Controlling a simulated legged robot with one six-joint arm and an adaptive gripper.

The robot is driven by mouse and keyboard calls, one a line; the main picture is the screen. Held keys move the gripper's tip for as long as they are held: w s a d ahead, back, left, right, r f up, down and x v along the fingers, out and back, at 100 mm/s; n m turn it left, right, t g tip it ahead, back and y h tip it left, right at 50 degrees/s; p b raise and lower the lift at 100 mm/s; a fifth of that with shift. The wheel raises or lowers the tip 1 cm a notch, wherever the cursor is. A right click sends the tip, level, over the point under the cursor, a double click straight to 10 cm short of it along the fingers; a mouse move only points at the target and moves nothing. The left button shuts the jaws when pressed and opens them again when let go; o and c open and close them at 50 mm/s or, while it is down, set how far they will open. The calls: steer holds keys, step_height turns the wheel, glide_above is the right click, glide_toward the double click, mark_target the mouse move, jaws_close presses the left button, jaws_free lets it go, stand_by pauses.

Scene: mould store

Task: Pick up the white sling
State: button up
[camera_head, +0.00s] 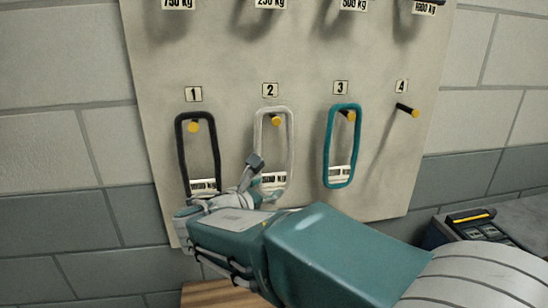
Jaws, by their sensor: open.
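The white sling (290,140) is a long loop hanging from the yellow-tipped peg under number 2 on the wall board. A label sits at its lower end. My gripper (262,176) is open in front of the sling's lower left part and hides some of it. One dark fingertip shows at the sling's left side. The frame does not show whether the fingers touch the sling.
A black sling (181,150) hangs under number 1 to the left, and a teal sling (327,150) under number 3 to the right. Peg 4 (407,110) is bare. A dark box-like object (470,226) stands at the lower right. A wooden surface (215,294) shows below.

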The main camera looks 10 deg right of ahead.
steer(key=w+a+r+n+t, duration=0.1)
steer(key=w+a+n+t, duration=0.25)
steer(key=a, duration=0.25)
steer(key=shift+n+g, duration=0.25)
steer(key=shift+n, duration=0.1)
steer(key=shift+r+x, duration=0.15)
steer(key=shift+x, duration=2.5)
steer(key=shift+r+x, duration=0.2)
steer(key=shift+x, duration=2.45)
jaws_close()
